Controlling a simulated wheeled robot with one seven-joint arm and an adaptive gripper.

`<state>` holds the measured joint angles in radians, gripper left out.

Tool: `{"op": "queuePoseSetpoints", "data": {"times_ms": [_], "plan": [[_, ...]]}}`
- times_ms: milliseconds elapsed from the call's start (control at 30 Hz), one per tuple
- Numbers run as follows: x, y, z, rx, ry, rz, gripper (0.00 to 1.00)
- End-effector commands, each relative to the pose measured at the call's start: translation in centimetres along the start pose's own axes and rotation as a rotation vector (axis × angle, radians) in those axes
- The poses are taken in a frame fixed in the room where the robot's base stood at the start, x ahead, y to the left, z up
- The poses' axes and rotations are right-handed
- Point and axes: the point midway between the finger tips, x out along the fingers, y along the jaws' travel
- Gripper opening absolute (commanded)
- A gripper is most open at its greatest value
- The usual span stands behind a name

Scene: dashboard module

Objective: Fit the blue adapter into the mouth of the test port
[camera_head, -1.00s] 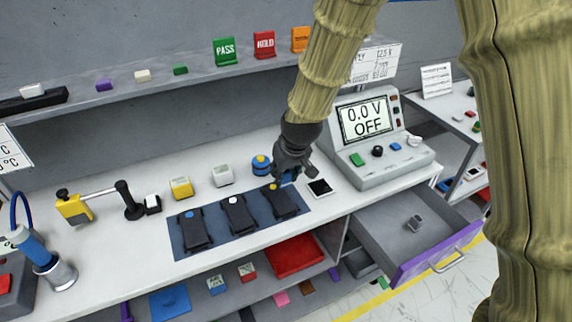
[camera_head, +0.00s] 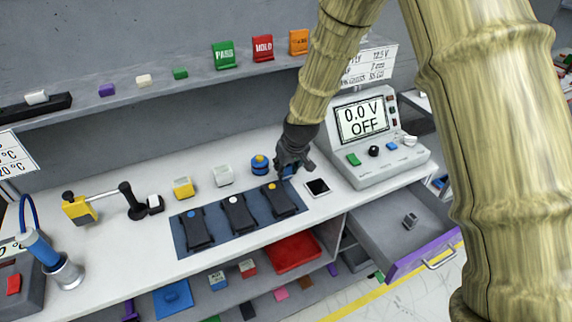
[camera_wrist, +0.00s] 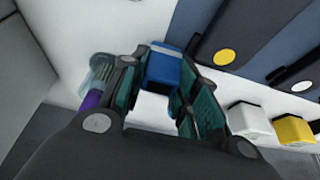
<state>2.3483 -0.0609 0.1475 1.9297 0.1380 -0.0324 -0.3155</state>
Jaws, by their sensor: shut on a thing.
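The blue adapter (camera_wrist: 162,68) is a blue block with a pale band, between the fingers of my gripper (camera_wrist: 158,98) in the wrist view. My gripper (camera_head: 290,168) is shut on it, near the worktop beyond the yellow-dot module. In the head view only a little of the adapter (camera_head: 288,173) shows below the fingers. A clear, cup-like piece (camera_wrist: 98,70) with a purple part stands beside the gripper in the wrist view; I cannot tell whether it is the test port. My gripper hides that spot in the head view.
Dark modules lie on a blue mat (camera_head: 180,236). A blue knob-like part (camera_head: 260,165), a white block (camera_head: 223,175) and a yellow block (camera_head: 183,187) stand behind it. The 0.0 V tester (camera_head: 378,160) is to the right, above an open drawer (camera_head: 385,215).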

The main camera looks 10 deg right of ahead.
Motion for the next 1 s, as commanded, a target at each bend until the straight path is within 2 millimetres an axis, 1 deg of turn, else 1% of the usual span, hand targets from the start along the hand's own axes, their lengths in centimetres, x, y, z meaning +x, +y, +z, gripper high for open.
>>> {"op": "queuePoseSetpoints", "data": {"times_ms": [367,400,500,800,1000], "plan": [[0.3,0.0,0.1,0.0,0.001,0.0,0.07],[0.3,0.0,0.1,0.0,0.001,0.0,0.36],[0.3,0.0,0.1,0.0,0.001,0.0,0.52],[0.2,0.0,0.1,-0.001,0.001,0.0,0.52],[-0.7,0.0,-0.1,-0.001,0.002,0.001,0.52]]}}
